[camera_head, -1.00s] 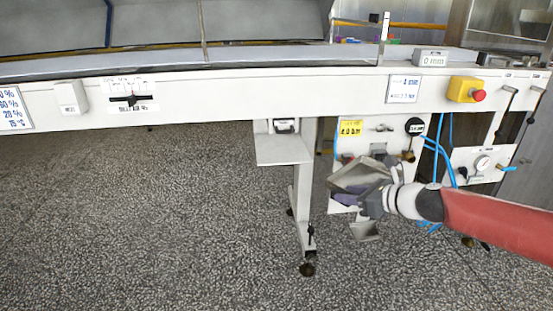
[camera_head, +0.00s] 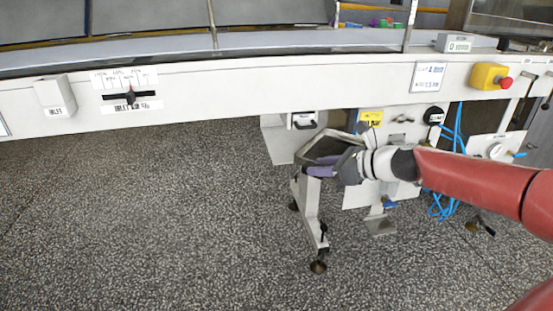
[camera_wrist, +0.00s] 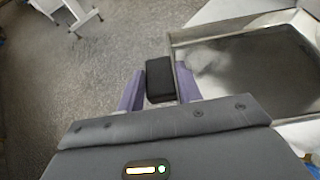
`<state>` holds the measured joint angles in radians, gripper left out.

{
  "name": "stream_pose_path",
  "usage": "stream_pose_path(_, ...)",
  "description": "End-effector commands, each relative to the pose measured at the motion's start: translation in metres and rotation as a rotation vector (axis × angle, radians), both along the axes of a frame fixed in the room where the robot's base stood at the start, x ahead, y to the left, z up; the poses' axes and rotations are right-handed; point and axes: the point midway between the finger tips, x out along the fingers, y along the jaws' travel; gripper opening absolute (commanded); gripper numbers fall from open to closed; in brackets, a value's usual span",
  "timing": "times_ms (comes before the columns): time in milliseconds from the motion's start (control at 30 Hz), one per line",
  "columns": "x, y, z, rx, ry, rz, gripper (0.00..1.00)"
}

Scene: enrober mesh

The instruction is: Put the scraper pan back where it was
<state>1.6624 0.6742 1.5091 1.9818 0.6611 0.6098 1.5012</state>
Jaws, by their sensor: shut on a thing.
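The scraper pan (camera_head: 329,147) is a shallow grey metal tray held at the end of my arm, below the machine's white side rail. In the wrist view the pan (camera_wrist: 262,72) fills the upper right, with a dark smear on its floor. My gripper (camera_head: 322,171) has purple fingers and is shut on the pan's black handle block (camera_wrist: 159,80). In the wrist view the fingers (camera_wrist: 160,90) stand on both sides of that block. In the head view my gripper hides part of the pan.
The white side rail (camera_head: 230,91) runs across above the pan. A white shelf bracket (camera_head: 283,141) and leg (camera_head: 312,213) stand just behind and left. A panel with a yellow label (camera_head: 370,117) and blue hoses (camera_head: 459,130) are to the right. Open floor (camera_head: 140,220) lies left.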

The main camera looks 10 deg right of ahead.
Motion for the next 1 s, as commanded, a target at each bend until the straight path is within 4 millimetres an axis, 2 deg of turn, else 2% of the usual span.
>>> stream_pose_path(33, 0.011, 0.014, -0.001, 0.000, -0.003, 0.008, 0.00)
stream_pose_path(200, 0.043, 0.046, 0.000, 0.001, -0.003, 0.008, 0.00)
stream_pose_path(433, 0.081, 0.084, 0.001, 0.001, -0.002, 0.005, 0.00)
stream_pose_path(533, 0.091, 0.092, 0.001, 0.001, -0.002, 0.003, 0.00)
stream_pose_path(700, 0.097, 0.097, -0.002, 0.003, 0.000, 0.000, 0.00)
stream_pose_path(1000, 0.097, 0.097, -0.035, 0.002, 0.000, 0.001, 0.00)
